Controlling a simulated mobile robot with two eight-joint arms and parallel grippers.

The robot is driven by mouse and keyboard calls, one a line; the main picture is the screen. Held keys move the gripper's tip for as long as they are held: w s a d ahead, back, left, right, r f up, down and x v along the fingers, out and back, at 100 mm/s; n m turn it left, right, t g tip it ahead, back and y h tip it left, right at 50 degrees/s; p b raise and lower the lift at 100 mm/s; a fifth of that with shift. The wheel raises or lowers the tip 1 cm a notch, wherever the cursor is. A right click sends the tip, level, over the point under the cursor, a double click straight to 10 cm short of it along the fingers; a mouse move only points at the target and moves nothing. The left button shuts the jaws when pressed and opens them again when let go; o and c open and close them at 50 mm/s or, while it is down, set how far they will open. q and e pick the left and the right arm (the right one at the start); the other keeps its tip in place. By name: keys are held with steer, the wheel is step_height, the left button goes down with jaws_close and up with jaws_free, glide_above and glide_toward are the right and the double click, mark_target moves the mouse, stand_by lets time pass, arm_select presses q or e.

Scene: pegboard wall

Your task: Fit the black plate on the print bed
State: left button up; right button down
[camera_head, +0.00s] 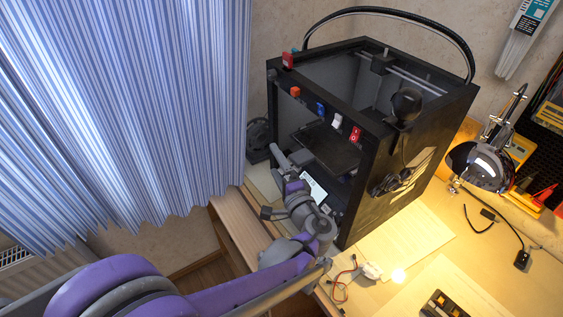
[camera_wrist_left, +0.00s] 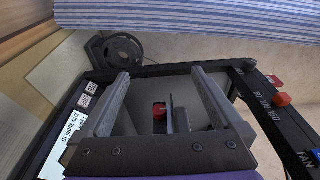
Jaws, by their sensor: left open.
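A flat black plate (camera_head: 331,147) shows inside the open front of the black printer (camera_head: 392,167), lying level. I cannot tell the plate apart from the print bed beneath it. My left gripper (camera_head: 286,160) is at the printer's front opening, lower and to the left of the plate. In the left wrist view my left gripper (camera_wrist_left: 160,73) is open, its two fingers apart with nothing clasped. Between and behind them, a dark slab (camera_wrist_left: 177,114) shows edge-on beside a small red part (camera_wrist_left: 159,111). My right gripper is not in view.
The printer's frame surrounds the opening, with a lit screen (camera_head: 313,190) at its lower front. A striped curtain (camera_head: 130,100) hangs at left. A filament spool (camera_head: 258,136) stands beside the printer. A desk lamp (camera_head: 480,165) and papers (camera_head: 405,235) are at right.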

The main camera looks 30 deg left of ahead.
arm_select(q)
steer(key=shift+s+a+p, duration=0.1)
steer(key=shift+s+a, duration=0.35)
steer(key=shift+s, duration=0.3)
steer(key=shift+s+a+p, duration=0.1)
steer(key=shift+s+a, duration=0.3)
steer(key=shift+s, duration=0.3)
steer(key=shift+s+a+p, duration=0.1)
steer(key=shift+s+a, duration=0.35)
steer(key=shift+s, duration=0.3)
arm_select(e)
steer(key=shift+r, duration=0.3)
arm_select(q)
steer(key=shift+c, duration=0.3)
jaws_close()
steer(key=shift+r, duration=0.1)
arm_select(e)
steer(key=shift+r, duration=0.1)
